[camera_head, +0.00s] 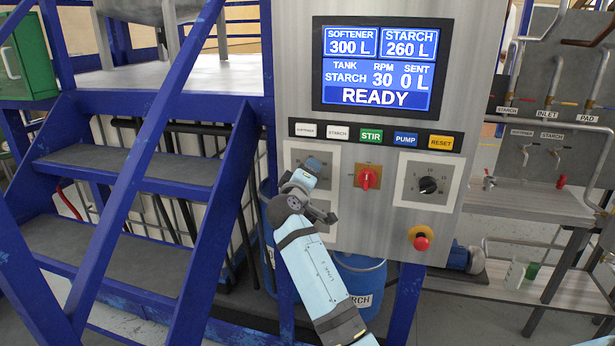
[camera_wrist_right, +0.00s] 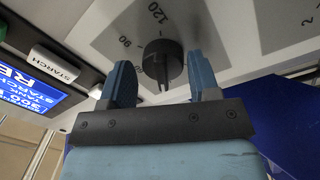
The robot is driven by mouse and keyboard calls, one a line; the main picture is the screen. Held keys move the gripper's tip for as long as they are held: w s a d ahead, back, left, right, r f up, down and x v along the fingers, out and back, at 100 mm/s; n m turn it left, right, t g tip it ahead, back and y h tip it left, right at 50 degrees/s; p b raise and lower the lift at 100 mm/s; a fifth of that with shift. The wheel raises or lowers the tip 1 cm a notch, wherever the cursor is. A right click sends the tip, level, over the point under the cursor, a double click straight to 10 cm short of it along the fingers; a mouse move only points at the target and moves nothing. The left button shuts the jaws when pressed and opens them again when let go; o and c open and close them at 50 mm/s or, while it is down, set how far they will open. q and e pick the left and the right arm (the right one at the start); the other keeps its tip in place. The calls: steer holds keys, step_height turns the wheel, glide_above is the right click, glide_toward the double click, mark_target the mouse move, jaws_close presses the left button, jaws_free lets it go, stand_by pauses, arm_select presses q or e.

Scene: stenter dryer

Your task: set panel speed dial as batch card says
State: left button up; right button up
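The control panel (camera_head: 475,40) stands in the middle of the head view. Its screen (camera_head: 378,66) reads softener 300 L, starch 260 L, tank starch, RPM 30, sent 0 L and READY. My right gripper (camera_head: 306,180) is at the panel's left dial plate and hides most of that dial. In the right wrist view, a black dial knob (camera_wrist_right: 161,62) sits on a grey plate marked 90 and 120. My open right gripper fingers (camera_wrist_right: 163,82) stand either side of the knob, with small gaps showing. No batch card is seen. My left gripper is out of view.
To the right are a red switch (camera_head: 368,178), a black numbered dial (camera_head: 428,186) and a red stop button (camera_head: 421,241). Above them runs a row of labelled buttons (camera_head: 372,136). Blue stairs (camera_head: 130,170) stand at left, pipes and taps (camera_head: 550,130) at right.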

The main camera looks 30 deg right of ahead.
steer(key=shift+o, duration=0.7)
steer(key=shift+f, duration=0.1)
steer(key=r+b+v, duration=0.1)
steer(key=b+v, duration=0.3)
steer(key=v, duration=0.9)
steer(key=shift+s+a+f, duration=0.25)
steer(key=shift+f, duration=0.2)
